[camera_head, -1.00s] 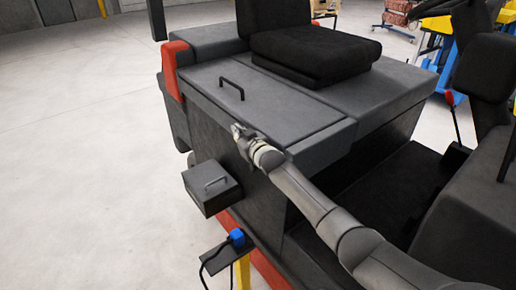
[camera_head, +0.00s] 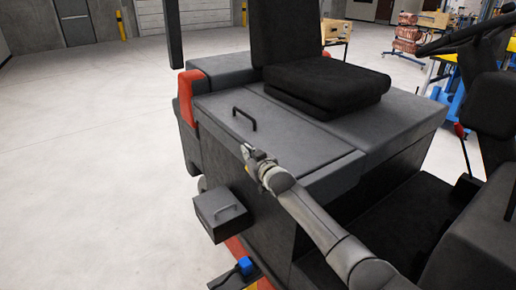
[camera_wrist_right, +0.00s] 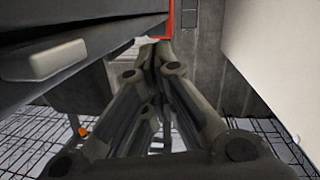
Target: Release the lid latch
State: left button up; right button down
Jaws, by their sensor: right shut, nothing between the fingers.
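The dark grey lid (camera_head: 285,134) with a black bar handle (camera_head: 245,119) lies closed on the vehicle's body, in front of the seat. My right gripper (camera_head: 248,154) is at the lid's front edge, by the upper side wall, with its arm coming from the lower right. In the right wrist view my right gripper (camera_wrist_right: 157,57) has its fingers together and empty. A light grey rounded block (camera_wrist_right: 60,57) on a dark surface lies left of the fingers there; it may be the latch, but I cannot tell. Contact is unclear. My left gripper is not in view.
A dark box (camera_head: 220,213) with a handle juts from the vehicle's side below my right gripper. A blue connector (camera_head: 245,265) is below it. The black seat (camera_head: 325,85) stands behind the lid. The floor at left (camera_head: 90,160) is clear.

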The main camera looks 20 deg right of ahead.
jog(key=s+d+r+b, duration=0.1)
jog(key=s+r, duration=0.4)
jog(key=s, duration=0.2)
jog(key=shift+d+r, duration=0.15)
jog(key=shift+d, duration=0.05)
jog(key=shift+s, duration=0.1)
